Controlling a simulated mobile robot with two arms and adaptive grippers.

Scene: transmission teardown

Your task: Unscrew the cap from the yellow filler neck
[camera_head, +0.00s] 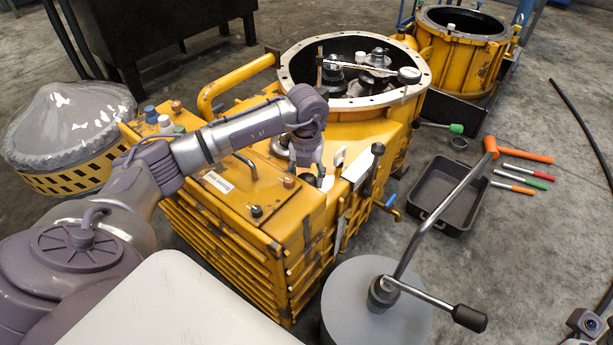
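The yellow transmission housing (345,128) stands in the middle of the view, with a wide open flanged ring on top. My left arm reaches in from the left, and my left gripper (307,163) points down over the housing's top, just in front of the ring. A round grey metal part (281,148), possibly the cap, sits close to the left of the gripper and is partly hidden. The yellow filler neck cannot be made out clearly. The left fingers are small and turned away, so their opening and any contact are unclear. My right gripper is not seen.
Small caps (151,114) and a curved yellow pipe (232,82) stand on the housing's left. A grey disc with a bent bar (360,310) rises in front. A black tray (448,195), an orange mallet (520,151) and markers lie on the floor at right.

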